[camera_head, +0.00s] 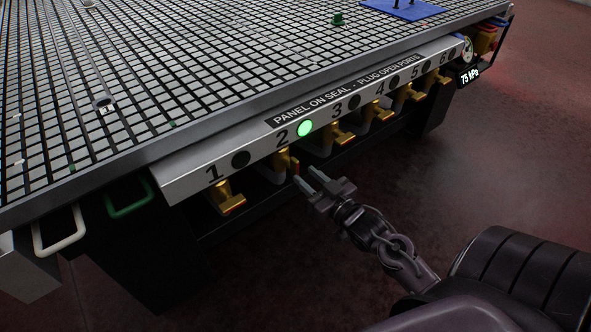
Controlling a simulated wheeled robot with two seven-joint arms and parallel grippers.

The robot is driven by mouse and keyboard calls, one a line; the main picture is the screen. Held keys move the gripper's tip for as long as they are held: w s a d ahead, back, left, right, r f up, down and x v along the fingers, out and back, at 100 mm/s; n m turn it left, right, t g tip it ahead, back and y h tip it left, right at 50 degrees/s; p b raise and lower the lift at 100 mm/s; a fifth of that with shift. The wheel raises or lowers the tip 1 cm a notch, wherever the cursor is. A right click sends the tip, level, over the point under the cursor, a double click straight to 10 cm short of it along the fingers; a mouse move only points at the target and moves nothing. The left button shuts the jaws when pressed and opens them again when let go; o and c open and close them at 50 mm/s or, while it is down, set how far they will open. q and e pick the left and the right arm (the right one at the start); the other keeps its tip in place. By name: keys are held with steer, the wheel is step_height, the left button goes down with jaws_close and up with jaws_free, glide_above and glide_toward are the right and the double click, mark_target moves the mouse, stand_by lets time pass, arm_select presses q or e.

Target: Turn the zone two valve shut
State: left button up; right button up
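The zone two valve (281,160) is a gold valve under the table's front edge, below the label 2 and its lit green lamp (305,128). Its handle has a red tip near my fingers. My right gripper (304,174) is just in front of this handle, with its two fingers apart and pointing at it. I see nothing held between the fingers; whether a finger touches the handle is hard to tell. My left gripper is out of view.
The valve under label 1 (226,196) and the valve under label 3 (343,134) flank it, with more gold valves to the right. A gauge display (469,76) reads 75 kPa. The grid table (200,70) overhangs the valves. Green (130,200) and white (60,235) handles are at left.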

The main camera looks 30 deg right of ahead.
mark_target(298, 170)
steer(key=w, duration=0.5)
steer(key=shift+w+a+b, duration=0.25)
steer(key=shift+b, duration=0.05)
jaws_close()
